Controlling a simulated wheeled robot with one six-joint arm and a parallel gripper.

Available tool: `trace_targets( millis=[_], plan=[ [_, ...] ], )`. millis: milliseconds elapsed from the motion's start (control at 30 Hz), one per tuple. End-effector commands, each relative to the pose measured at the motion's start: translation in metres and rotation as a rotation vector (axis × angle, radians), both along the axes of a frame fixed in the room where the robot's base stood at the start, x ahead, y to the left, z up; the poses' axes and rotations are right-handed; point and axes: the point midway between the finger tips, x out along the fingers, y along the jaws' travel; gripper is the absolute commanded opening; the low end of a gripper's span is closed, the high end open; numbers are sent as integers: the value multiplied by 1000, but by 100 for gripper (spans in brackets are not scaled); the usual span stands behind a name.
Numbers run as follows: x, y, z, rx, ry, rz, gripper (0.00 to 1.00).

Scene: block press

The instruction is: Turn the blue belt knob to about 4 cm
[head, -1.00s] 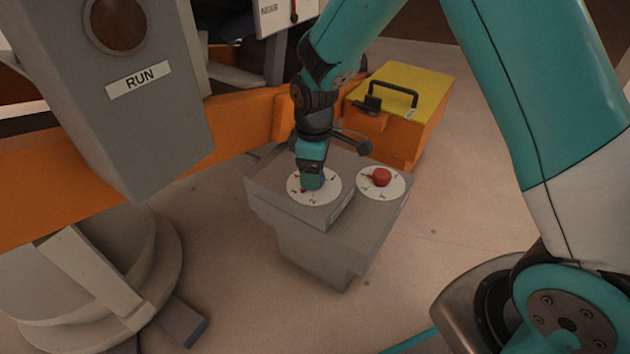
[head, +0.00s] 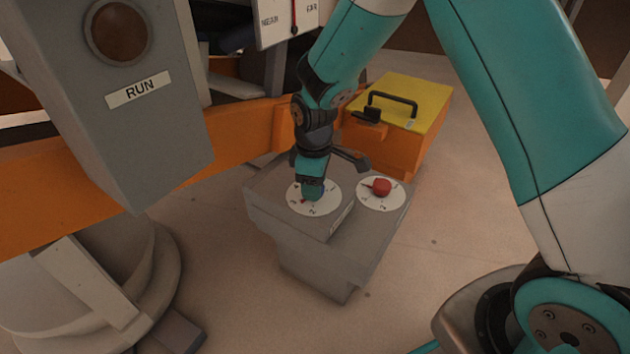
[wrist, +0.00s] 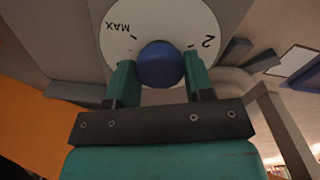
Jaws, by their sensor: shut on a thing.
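The blue belt knob (wrist: 161,64) sits at the middle of its white round dial (wrist: 125,18) in the wrist view, with the marks "MAX" and "2" showing. My gripper (wrist: 158,80) is shut on the knob, one teal finger on each side. In the head view my gripper (head: 312,190) points down onto the left dial (head: 331,207) on the grey console (head: 290,240) and hides most of the knob. A small red mark shows on that dial beside my gripper. The knob's pointer cannot be made out.
A red knob (head: 381,187) stands on a second white dial (head: 370,202) just right of my gripper. An orange box with a yellow lid (head: 425,95) stands behind the console. A grey housing labelled "RUN" (head: 165,120) and an orange beam (head: 235,132) are at the left.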

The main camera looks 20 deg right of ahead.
Motion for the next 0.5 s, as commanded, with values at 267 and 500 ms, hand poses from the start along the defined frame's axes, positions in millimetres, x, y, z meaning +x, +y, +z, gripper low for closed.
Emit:
trace_targets(
  millis=[267, 500],
  plan=[
    [-2, 1, 5, 1, 7, -141, 24],
    [-2, 1, 7, 0, 8, -356, 24]
  ],
)
